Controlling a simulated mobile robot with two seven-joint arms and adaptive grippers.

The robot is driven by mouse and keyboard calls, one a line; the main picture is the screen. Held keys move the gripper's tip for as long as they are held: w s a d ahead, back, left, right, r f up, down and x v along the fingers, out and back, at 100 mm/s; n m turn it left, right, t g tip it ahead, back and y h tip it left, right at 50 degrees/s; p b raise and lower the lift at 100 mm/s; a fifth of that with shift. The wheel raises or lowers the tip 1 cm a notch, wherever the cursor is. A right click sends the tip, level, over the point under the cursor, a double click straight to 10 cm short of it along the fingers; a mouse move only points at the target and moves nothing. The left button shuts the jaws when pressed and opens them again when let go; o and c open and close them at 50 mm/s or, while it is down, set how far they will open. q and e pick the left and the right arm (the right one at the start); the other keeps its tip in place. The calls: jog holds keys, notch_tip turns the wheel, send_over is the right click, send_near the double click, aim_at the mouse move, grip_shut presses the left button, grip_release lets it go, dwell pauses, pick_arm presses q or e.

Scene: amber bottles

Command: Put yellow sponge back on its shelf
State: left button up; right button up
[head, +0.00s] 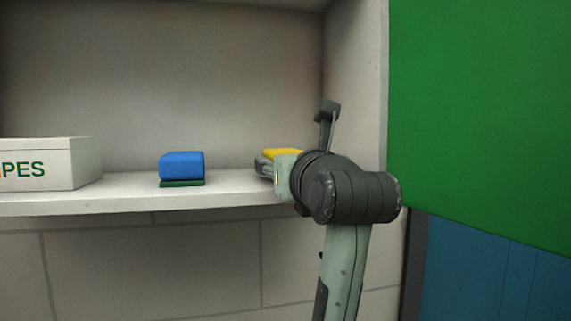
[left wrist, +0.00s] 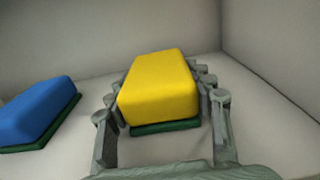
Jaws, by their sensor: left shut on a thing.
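The yellow sponge (left wrist: 158,88) with a dark green underside sits between the fingers of my left gripper (left wrist: 165,78) in the left wrist view. The fingers are shut on its two long sides. In the head view only the top of the yellow sponge (head: 283,153) shows; my left gripper (head: 266,163) and wrist hide the rest. The gripper is over the right end of the white shelf (head: 120,191), near the side wall. I cannot tell whether the sponge touches the shelf surface. My right gripper is not in view.
A blue sponge (head: 182,165) with a green underside lies on the shelf to the left. A white box marked "PES" (head: 82,163) stands farther left. A green panel (head: 480,110) is right of the shelf. Bare shelf lies between the two sponges.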

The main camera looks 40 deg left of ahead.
pick_arm(q)
jog(key=shift+f, duration=0.1)
jog(key=o, duration=1)
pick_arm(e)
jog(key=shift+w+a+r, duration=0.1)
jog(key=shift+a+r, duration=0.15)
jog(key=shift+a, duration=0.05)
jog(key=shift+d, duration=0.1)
pick_arm(q)
jog(key=shift+s+d, duration=0.4)
jog(key=shift+d, duration=0.15)
jog(key=v, duration=1)
jog(key=shift+s+d+r, duration=0.2)
jog(key=shift+s+d, duration=0.05)
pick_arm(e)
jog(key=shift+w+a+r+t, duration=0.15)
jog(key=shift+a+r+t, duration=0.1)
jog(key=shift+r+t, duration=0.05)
